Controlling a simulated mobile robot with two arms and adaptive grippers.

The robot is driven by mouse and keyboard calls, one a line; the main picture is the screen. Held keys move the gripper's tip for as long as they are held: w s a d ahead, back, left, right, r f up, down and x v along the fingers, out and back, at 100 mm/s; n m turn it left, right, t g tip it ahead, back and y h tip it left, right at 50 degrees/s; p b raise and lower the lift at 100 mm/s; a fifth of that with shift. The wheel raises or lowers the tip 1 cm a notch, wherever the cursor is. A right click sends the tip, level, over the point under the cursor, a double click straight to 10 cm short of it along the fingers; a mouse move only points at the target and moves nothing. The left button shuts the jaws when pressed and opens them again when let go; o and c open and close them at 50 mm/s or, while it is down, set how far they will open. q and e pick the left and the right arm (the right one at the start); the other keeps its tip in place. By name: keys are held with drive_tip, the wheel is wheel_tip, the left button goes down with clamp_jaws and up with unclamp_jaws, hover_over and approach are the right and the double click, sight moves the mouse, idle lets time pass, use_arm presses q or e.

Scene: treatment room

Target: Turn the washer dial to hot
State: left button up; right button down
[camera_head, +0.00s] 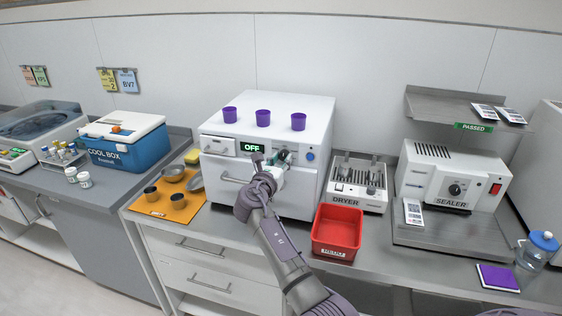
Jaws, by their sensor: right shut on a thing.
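The washer (314,131) is a white box on the steel counter with a lit green display (251,147) that reads OFF. Its dial sits on the front panel right of the display, mostly hidden behind my right gripper. My right gripper (279,158) is at the panel, shut on the dial; the fingertips are small and partly hidden by my arm. A blue round button (310,156) shows right of the gripper. My left gripper is not in view.
Three purple cups (263,118) stand on top of the washer. The dryer (357,182) and a red bin (336,232) stand to its right, beside the sealer (455,177). An orange mat (157,208) with bowls and dark cups lies left.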

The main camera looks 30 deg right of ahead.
drive_tip(key=m+b, duration=0.1)
drive_tip(key=m, duration=0.5)
drive_tip(key=shift+f+b, duration=0.1)
drive_tip(key=shift+b, duration=0.25)
drive_tip(key=m+y+b, duration=0.1)
drive_tip(key=m+b, duration=0.1)
drive_tip(key=m, duration=0.3)
drive_tip(key=m+b, duration=0.4)
drive_tip(key=m, duration=0.1)
drive_tip(key=m+b, duration=0.1)
drive_tip(key=m, duration=0.1)
drive_tip(key=m+b, duration=0.2)
drive_tip(key=m, duration=0.1)
drive_tip(key=shift+t+y, duration=0.3)
drive_tip(key=shift+t, duration=0.1)
drive_tip(key=shift+m+b, duration=0.3)
drive_tip(key=c, duration=0.8)
unclamp_jaws()
drive_tip(key=shift+d, duration=0.1)
drive_tip(key=shift+c, duration=0.2)
drive_tip(key=shift+s, duration=0.1)
